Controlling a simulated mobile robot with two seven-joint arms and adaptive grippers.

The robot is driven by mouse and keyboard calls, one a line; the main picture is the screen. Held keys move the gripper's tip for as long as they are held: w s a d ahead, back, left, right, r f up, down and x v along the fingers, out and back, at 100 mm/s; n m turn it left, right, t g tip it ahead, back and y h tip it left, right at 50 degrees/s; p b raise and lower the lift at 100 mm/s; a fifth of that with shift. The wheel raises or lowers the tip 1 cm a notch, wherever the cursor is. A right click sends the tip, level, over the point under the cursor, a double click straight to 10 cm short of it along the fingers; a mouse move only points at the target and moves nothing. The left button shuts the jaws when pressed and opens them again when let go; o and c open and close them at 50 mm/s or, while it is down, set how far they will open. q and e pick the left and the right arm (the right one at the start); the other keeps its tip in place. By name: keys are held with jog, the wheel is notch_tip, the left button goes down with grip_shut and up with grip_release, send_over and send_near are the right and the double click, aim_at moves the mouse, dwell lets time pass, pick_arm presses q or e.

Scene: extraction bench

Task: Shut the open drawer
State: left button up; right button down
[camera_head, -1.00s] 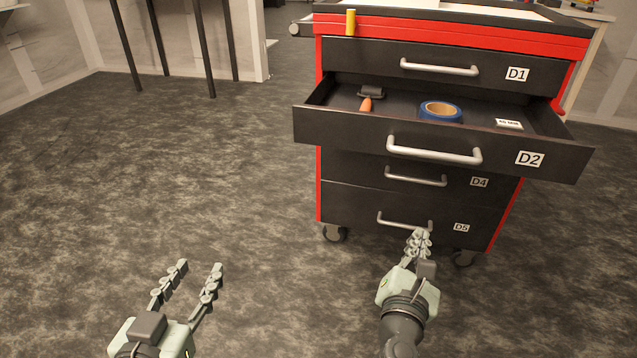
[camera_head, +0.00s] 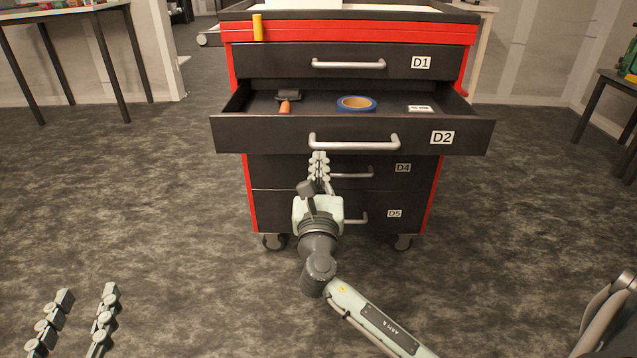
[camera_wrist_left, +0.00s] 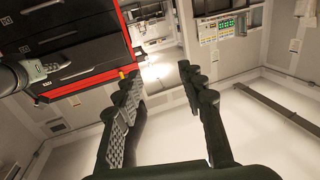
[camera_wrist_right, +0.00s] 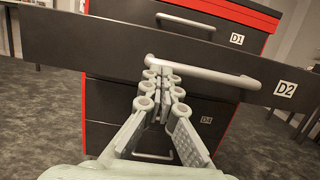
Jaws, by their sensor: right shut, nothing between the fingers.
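The open drawer D2 (camera_head: 270,135) sticks out from the black and red tool cabinet (camera_head: 238,65) in the head view. Its silver handle (camera_head: 354,141) runs across its front. My right gripper (camera_head: 319,160) is shut and empty, just in front of and below the left end of that handle. In the right wrist view, its fingertips (camera_wrist_right: 162,72) overlap the handle (camera_wrist_right: 215,72); I cannot tell whether they touch. My left gripper (camera_head: 85,298) is open and empty at the lower left, away from the cabinet. It also shows open in the left wrist view (camera_wrist_left: 160,75).
Inside the drawer lie a blue tape roll (camera_head: 357,103), an orange-handled tool (camera_head: 286,105) and a white label (camera_head: 420,109). Drawers D1 (camera_head: 290,62), D4 (camera_head: 385,163) and D5 (camera_head: 380,205) are closed.

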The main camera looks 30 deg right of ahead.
aim_at(320, 137)
pick_arm(q)
jog(key=shift+d+r, duration=0.1)
jog(key=shift+r, duration=0.1)
pick_arm(e)
jog(key=shift+x, duration=0.85)
jog(key=shift+w, duration=0.1)
